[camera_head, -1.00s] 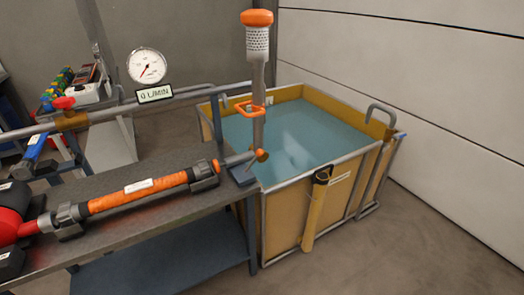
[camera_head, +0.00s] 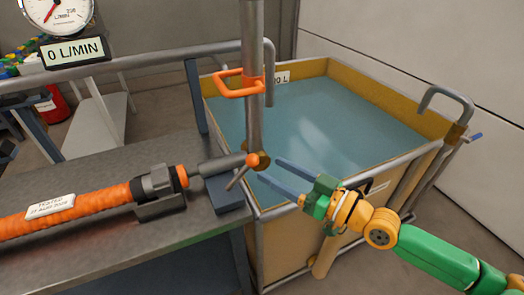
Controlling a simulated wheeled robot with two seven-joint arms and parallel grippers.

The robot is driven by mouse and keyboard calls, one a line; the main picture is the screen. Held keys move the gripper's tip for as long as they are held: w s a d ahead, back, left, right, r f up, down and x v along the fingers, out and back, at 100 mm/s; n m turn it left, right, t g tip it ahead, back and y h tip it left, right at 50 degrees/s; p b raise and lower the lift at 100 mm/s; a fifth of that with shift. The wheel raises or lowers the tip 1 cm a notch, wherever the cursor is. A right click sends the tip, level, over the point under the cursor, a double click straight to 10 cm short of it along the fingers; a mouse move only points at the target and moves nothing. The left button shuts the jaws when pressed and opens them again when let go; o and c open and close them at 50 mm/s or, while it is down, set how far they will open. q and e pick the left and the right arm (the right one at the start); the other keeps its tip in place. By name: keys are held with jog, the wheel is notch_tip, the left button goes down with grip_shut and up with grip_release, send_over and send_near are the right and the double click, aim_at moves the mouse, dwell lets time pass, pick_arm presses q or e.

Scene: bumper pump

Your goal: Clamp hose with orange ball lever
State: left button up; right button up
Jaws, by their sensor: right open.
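The orange ribbed hose (camera_head: 90,212) lies on the bench and runs to a dark clamp block (camera_head: 158,192). A grey nozzle (camera_head: 219,167) reaches from there to the foot of the upright pipe (camera_head: 254,125). The lever's orange ball (camera_head: 253,159) tops a thin rod (camera_head: 238,176) that leans over the nozzle end, beside a brass fitting (camera_head: 263,160). My right gripper (camera_head: 269,169) comes in from the right. Its two blue-grey fingers are apart and empty, with their tips just right of the ball. Whether they touch anything is unclear. My left gripper is not in view.
An orange loop handle (camera_head: 240,85) sticks out from the upright pipe above the ball. A yellow-walled water tank (camera_head: 400,96) stands behind my right gripper. A gauge reading 0 L/MIN (camera_head: 75,50) sits on the rail. The bench front (camera_head: 120,240) is clear.

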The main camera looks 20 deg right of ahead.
aim_at(252, 160)
jog(key=shift+w+a+r+p, duration=0.2)
jog(key=shift+a+r+p, duration=0.3)
jog(key=shift+a+r, duration=0.2)
jog(key=x, duration=0.3)
jog(key=p+x, duration=0.1)
jog(key=shift+w+a+f, duration=0.1)
jog(key=shift+w+f, duration=0.2)
jog(key=shift+f, duration=0.05)
jog(key=shift+w+a, duration=0.2)
jog(key=shift+a, duration=0.05)
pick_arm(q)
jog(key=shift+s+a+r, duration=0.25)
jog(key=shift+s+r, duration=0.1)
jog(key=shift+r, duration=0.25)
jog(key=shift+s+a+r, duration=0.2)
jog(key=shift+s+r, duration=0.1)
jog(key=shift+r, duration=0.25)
pick_arm(e)
jog(key=shift+f, duration=0.1)
jog(key=shift+c, duration=0.9)
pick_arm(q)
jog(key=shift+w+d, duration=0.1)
pick_arm(e)
grip_shut()
